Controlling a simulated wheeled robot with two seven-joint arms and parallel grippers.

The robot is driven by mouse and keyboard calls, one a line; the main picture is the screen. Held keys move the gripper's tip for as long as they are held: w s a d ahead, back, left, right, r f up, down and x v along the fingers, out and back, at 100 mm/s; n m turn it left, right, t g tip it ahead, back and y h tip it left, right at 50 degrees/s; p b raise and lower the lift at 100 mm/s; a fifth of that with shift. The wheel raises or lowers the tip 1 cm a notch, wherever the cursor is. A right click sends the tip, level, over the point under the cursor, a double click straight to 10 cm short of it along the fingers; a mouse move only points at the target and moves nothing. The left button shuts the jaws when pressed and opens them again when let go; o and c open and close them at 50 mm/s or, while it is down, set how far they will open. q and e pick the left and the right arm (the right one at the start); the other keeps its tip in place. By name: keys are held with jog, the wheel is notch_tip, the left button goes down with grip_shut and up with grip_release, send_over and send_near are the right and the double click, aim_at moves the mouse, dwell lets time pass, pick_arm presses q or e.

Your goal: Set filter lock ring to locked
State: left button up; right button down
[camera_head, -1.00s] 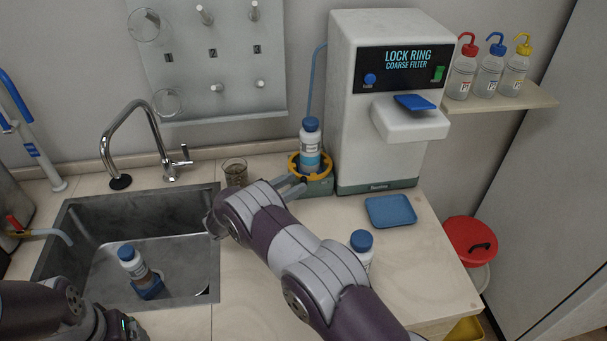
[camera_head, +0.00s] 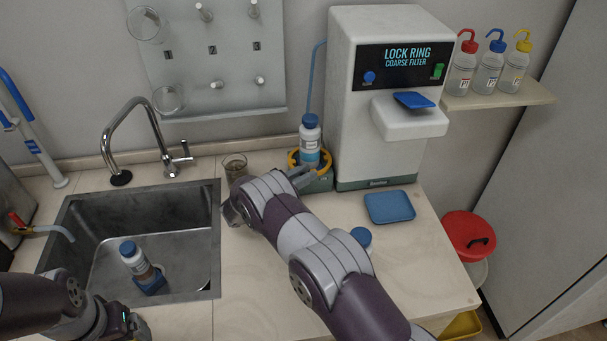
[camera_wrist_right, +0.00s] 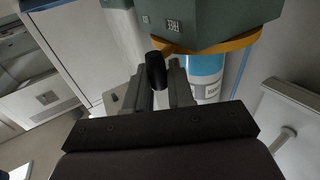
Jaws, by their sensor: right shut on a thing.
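The yellow filter lock ring (camera_head: 293,160) sits around the base of a blue-capped bottle (camera_head: 310,145), on a green-grey base beside the white spectrometer (camera_head: 385,70). The display reads "LOCK RING COARSE FILTER". My right gripper (camera_head: 302,176) is at the front of the ring. In the right wrist view the gripper (camera_wrist_right: 160,85) is shut on a black handle (camera_wrist_right: 156,70) beside the yellow ring (camera_wrist_right: 215,47). The arm hides part of the ring's front in the head view. My left gripper (camera_head: 132,322) is at the lower left, and its fingers are not clear.
A glass beaker (camera_head: 235,167) stands left of the ring. A blue tray (camera_head: 389,206) lies right of my right arm, and a blue-capped bottle (camera_head: 361,237) is partly hidden behind the arm. The sink (camera_head: 190,240) holds another bottle (camera_head: 134,258).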

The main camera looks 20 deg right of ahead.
jog(key=s+d+n+t+y+p, duration=0.1)
jog(key=d+n+t+y+p, duration=0.1)
jog(key=d+n+t+y, duration=0.3)
jog(key=d+n+t, duration=0.1)
jog(key=n+t, duration=0.1)
jog(key=t, duration=0.2)
jog(key=shift+s+y, duration=0.25)
jog(key=shift+y, duration=0.05)
jog(key=shift+d, duration=0.1)
dwell(0.4)
jog(key=c, duration=1.1)
grip_release()
